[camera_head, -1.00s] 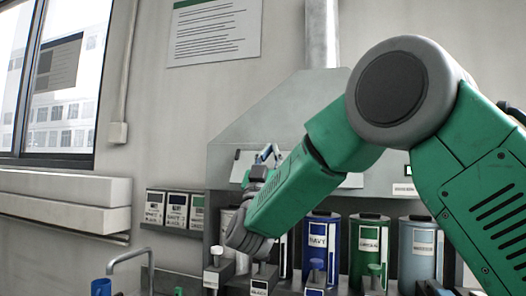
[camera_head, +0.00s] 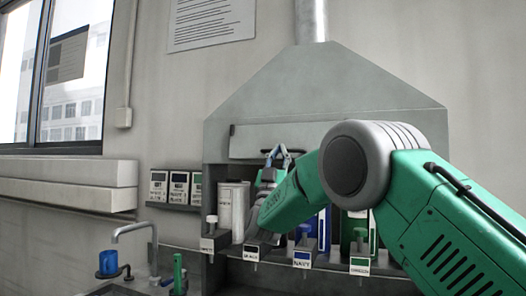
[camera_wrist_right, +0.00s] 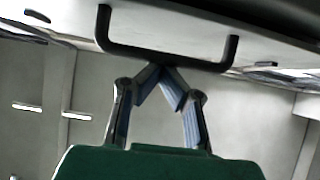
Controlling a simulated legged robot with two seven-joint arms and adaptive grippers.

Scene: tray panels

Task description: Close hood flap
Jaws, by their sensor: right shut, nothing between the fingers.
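The grey fume hood (camera_head: 335,85) stands against the wall in the head view. Its flap (camera_head: 250,142) is a pale panel across the hood front, partly hidden behind my right arm. My right gripper (camera_head: 278,149) is in front of the flap, shut and empty. In the right wrist view, a black bar handle (camera_wrist_right: 165,56) hangs from the pale flap panel (camera_wrist_right: 190,24). The right fingertips (camera_wrist_right: 163,70) meet just below the handle's bar in that view; whether they touch it I cannot tell. My left gripper is out of view.
Below the hood, several labelled canisters stand in a rack, including a white one (camera_head: 232,205) and a green one (camera_head: 350,230). Small labelled boxes (camera_head: 172,188) sit on a shelf to the left. A tap (camera_head: 135,230) and a blue cup (camera_head: 108,264) are at lower left.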

